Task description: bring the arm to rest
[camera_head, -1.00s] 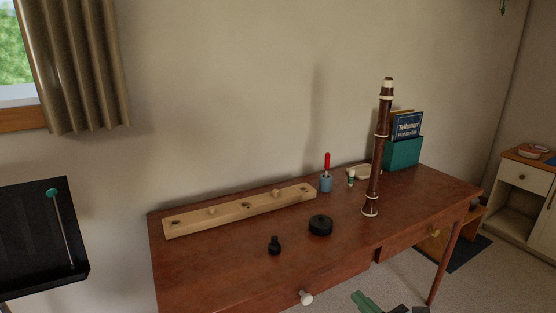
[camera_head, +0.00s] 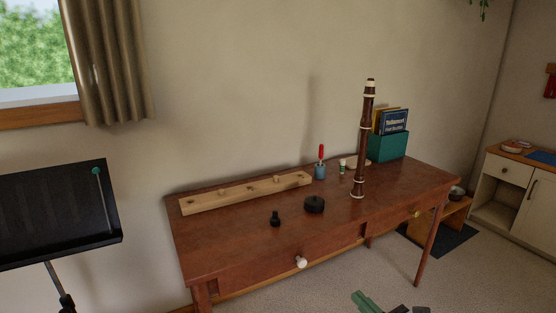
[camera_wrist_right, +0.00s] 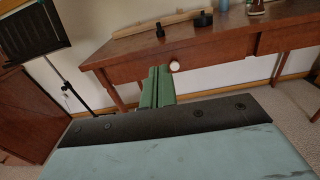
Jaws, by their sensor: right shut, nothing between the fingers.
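My right gripper (camera_head: 362,300) shows at the bottom edge of the head view, in front of the desk and below its top. In the right wrist view its green fingers (camera_wrist_right: 157,86) are together with nothing between them. They point toward the front of the wooden desk (camera_head: 240,240), left of the white drawer knob (camera_wrist_right: 174,66). I cannot tell how far the fingers are from the desk. My left gripper is in neither view.
On the desk stand a dark recorder (camera_head: 364,140), a wooden block with holes (camera_head: 240,194), a black round piece (camera_head: 314,205), a small black piece (camera_head: 275,220) and a teal box (camera_head: 390,147). A black music stand (camera_head: 60,215) is at left. Carpet (camera_head: 390,272) is free in front.

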